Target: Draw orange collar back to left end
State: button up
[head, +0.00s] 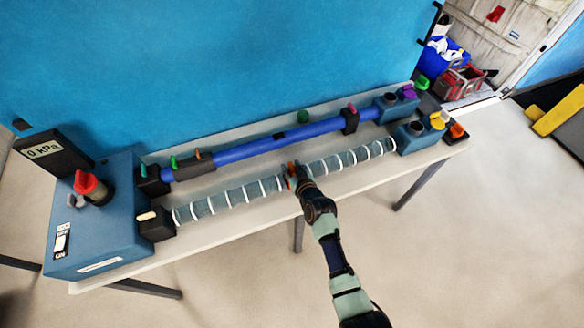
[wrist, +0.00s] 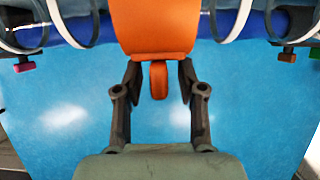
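The orange collar (head: 291,168) sits around the clear ringed duct (head: 238,196), near the middle of its length. In the wrist view the collar (wrist: 155,30) fills the top centre, and its orange tab (wrist: 158,80) points down between my fingers. My gripper (wrist: 159,80) is open, with one finger on each side of the tab and a visible gap on both sides. In the head view my gripper (head: 300,178) is at the collar and partly hides it. The duct's left end meets a dark block (head: 157,226).
A blue pipe (head: 250,148) runs parallel behind the duct. A blue unit (head: 95,235) with a red knob (head: 86,182) and a "0 kPa" display (head: 46,149) stands at the left. Blue blocks (head: 417,140) with coloured knobs stand at the right end.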

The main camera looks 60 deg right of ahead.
jog(key=v, duration=1.2)
jog(key=shift+w+a, duration=0.1)
jog(key=w+a+r+n+t+y, duration=0.15)
jog(key=w+a+r, duration=0.3)
jog(key=a, duration=0.45)
jog(key=w+a+r+n+y, duration=0.3)
jog(key=a+r, duration=0.3)
jog(key=a, duration=0.2)
jog(key=w+a+r+n+t+y, duration=0.1)
jog(key=w+a+r+n+y, duration=0.1)
jog(key=w+a+r, duration=0.5)
jog(key=s+a+r+n+y, duration=0.1)
jog(key=s+a+r, duration=0.15)
jog(key=a, duration=0.45)
jog(key=s+a+r+n+y, duration=0.1)
jog(key=s+a+r+y, duration=0.15)
jog(key=a, duration=0.45)
notch_tip(320, 180, up, 19)
jog(key=h+p, duration=0.1)
jog(key=p, duration=1.9)
jog(key=shift+s+d, duration=0.35)
jog(key=shift+d, duration=0.1)
